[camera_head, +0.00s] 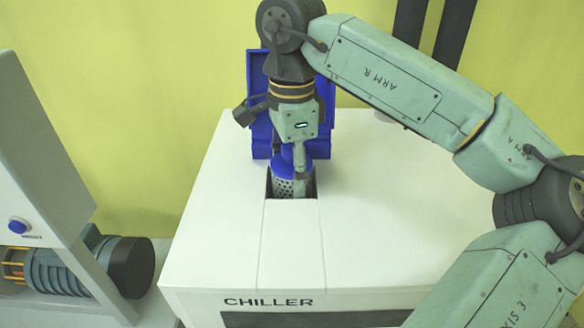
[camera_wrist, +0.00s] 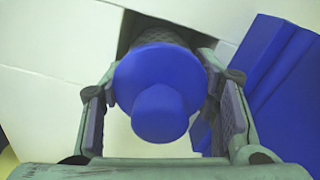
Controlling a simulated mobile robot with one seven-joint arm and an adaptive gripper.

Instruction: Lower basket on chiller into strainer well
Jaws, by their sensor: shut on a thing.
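The basket (camera_head: 283,187) is a perforated grey cylinder with a blue top and knob. In the wrist view its blue top (camera_wrist: 160,85) fills the space between the fingers. My gripper (camera_head: 299,165) points down and is shut on the basket; in the wrist view the fingers (camera_wrist: 165,110) flank the blue top. The basket is upright at the strainer well (camera_head: 308,187), a dark rectangular opening in the white chiller (camera_head: 370,220). Its lower part appears to be inside the opening. Its bottom is hidden, so its depth cannot be told.
A blue lid (camera_head: 262,110) stands open behind the well, close to my gripper; it also shows at the right of the wrist view (camera_wrist: 275,80). The chiller top around the well is clear. A grey machine with a dark motor (camera_head: 100,265) stands at the left.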

